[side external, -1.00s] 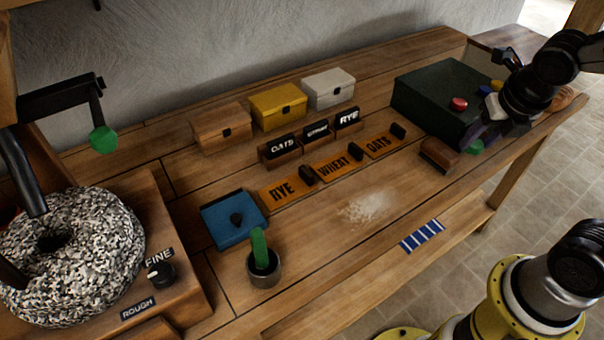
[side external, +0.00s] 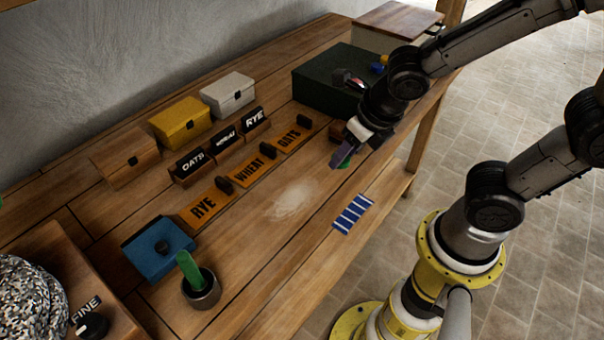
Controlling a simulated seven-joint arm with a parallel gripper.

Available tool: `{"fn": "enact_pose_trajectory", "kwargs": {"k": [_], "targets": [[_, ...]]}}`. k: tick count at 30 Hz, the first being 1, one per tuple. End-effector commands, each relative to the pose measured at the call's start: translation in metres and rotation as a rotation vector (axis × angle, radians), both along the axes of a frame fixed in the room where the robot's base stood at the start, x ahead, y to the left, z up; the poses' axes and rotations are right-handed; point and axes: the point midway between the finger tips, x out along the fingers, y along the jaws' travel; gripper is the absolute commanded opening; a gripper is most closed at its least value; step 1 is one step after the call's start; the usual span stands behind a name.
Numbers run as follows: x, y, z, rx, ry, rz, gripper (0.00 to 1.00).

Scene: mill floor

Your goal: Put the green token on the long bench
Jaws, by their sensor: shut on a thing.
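My gripper (side external: 352,146) is shut on a small green token (side external: 345,164), mostly hidden by the fingers, with only a green sliver showing. The gripper is over the right part of the long wooden bench (side external: 262,240), in front of the dark green box. I cannot tell whether the token touches the bench top.
Yellow (side external: 181,123), white (side external: 228,94) and wooden (side external: 125,156) boxes stand at the back. Labelled plaques (side external: 250,166) are in the middle. The dark green box (side external: 325,80), blue box (side external: 157,249), cup with green handle (side external: 201,289) and striped blue card (side external: 352,213) surround pale powder (side external: 293,199).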

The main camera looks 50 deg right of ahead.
Motion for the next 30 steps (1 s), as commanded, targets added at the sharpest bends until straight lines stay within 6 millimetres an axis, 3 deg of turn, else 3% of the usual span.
{"fn": "enact_pose_trajectory", "kwargs": {"k": [4,12,21,30], "targets": [[0.034,0.005,-0.017,-0.001,0.005,-0.001,0.0],[0.068,0.01,-0.06,0.001,0.002,-0.001,0.0],[0.081,0.012,-0.077,0.001,0.001,-0.001,0.0],[0.081,0.012,-0.101,0.001,-0.001,-0.001,0.0]]}}
